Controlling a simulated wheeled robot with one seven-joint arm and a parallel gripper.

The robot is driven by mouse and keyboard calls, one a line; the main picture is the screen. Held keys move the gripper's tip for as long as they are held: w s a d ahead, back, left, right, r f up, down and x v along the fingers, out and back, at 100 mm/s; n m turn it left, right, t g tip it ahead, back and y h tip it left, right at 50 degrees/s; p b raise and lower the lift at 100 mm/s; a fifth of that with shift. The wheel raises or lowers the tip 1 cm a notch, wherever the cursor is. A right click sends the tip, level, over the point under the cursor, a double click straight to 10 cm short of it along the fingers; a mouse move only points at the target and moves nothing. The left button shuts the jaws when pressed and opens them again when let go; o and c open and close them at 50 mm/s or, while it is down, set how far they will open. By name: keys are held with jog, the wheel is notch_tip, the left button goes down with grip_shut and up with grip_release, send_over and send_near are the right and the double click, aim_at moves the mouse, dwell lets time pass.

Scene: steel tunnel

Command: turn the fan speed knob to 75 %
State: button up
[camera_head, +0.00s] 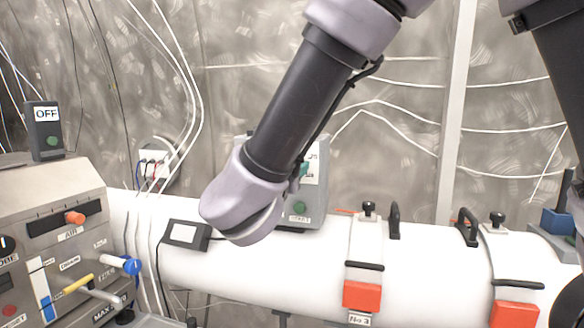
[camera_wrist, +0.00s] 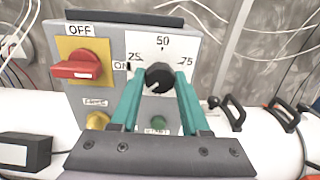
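The fan speed knob (camera_wrist: 159,77) is a black round knob on a white scale plate in the wrist view. The plate reads 25 at left, 50 at the top and 75 at right. A small pale mark shows low on the knob, but its exact setting is hard to read. My gripper (camera_wrist: 160,73) has its two teal fingers either side of the knob, tips beside its left and right edges. I cannot tell whether they touch it. In the head view my wrist hides most of the grey control box (camera_head: 299,218), including the knob.
On the same box are a red switch (camera_wrist: 84,67), between OFF and ON labels, a yellow button (camera_wrist: 97,120) and a green button (camera_wrist: 159,125). A white pipe (camera_head: 330,265) with orange-tagged clamps runs below. A control console (camera_head: 50,230) stands at left. Cables hang behind.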

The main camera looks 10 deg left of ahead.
grip_shut()
jog(key=n, duration=3.1)
jog(key=shift+f+n, duration=0.1)
jog(key=shift+n, duration=0.3)
dwell(0.5)
jog(key=shift+s, duration=0.1)
